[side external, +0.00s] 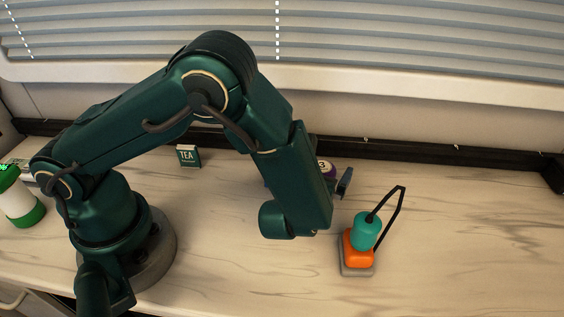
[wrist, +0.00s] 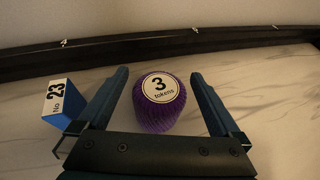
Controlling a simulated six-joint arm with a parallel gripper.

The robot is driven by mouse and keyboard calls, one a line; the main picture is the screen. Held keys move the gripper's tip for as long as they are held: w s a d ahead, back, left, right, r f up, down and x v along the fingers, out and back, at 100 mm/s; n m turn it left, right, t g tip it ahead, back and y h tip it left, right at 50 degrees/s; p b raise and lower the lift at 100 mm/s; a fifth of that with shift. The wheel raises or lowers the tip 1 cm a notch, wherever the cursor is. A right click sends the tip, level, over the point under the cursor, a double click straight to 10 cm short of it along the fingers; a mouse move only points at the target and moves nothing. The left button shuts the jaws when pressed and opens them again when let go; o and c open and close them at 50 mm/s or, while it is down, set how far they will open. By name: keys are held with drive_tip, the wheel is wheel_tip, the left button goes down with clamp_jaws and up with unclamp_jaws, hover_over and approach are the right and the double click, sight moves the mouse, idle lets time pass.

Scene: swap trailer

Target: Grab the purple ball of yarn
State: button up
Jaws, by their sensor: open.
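The purple ball of yarn (wrist: 160,116) has a round white label reading "3 tokens". It stands on the counter in the wrist view, between the two dark teal fingers of my gripper (wrist: 159,76). The gripper is open, with a visible gap on each side of the ball. In the side external view the ball (side external: 331,175) is mostly hidden behind my arm, with only its top and label edge showing. One finger of my gripper (side external: 344,183) shows just right of it there.
A blue-and-white block (wrist: 60,101) marked 23 stands just outside the left finger. An orange and teal object (side external: 361,240) with a black frame stands right of my arm. A TEA box (side external: 188,156) is by the wall. A dark rail (wrist: 85,57) runs behind.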

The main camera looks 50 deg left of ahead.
drive_tip(key=shift+w+a+f, duration=0.2)
drive_tip(key=shift+w+a, duration=0.1)
drive_tip(key=shift+w, duration=0.2)
drive_tip(key=c, duration=1.4)
drive_tip(key=shift+r, duration=0.1)
